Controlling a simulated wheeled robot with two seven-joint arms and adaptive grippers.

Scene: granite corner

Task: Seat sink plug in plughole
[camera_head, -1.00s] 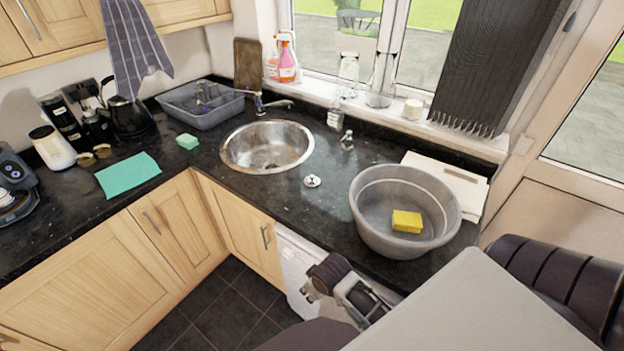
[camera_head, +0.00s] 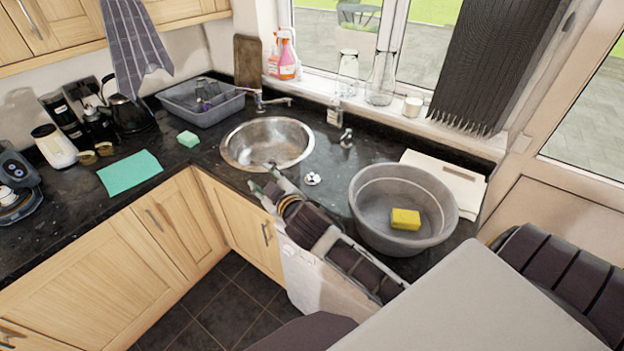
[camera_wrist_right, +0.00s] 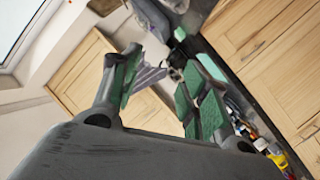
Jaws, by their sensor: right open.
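The sink plug (camera_head: 313,178) is a small round silver piece with a knob, lying on the dark granite worktop to the right of the sink. The round steel sink (camera_head: 250,143) is set into the worktop; I cannot make out its plughole clearly. My right gripper (camera_head: 266,182) is open over the worktop's front edge, just in front of the sink and left of the plug. Its spread fingers (camera_wrist_right: 163,86) show green pads in the right wrist view, with no plug seen between them. My left gripper is not in view.
A grey basin (camera_head: 366,225) holding a yellow sponge (camera_head: 405,219) stands right of the plug. A tap (camera_head: 262,102) and a grey tub (camera_head: 183,112) are behind the sink. A soap bottle (camera_head: 335,112) is near the sill. Worktop around the plug is clear.

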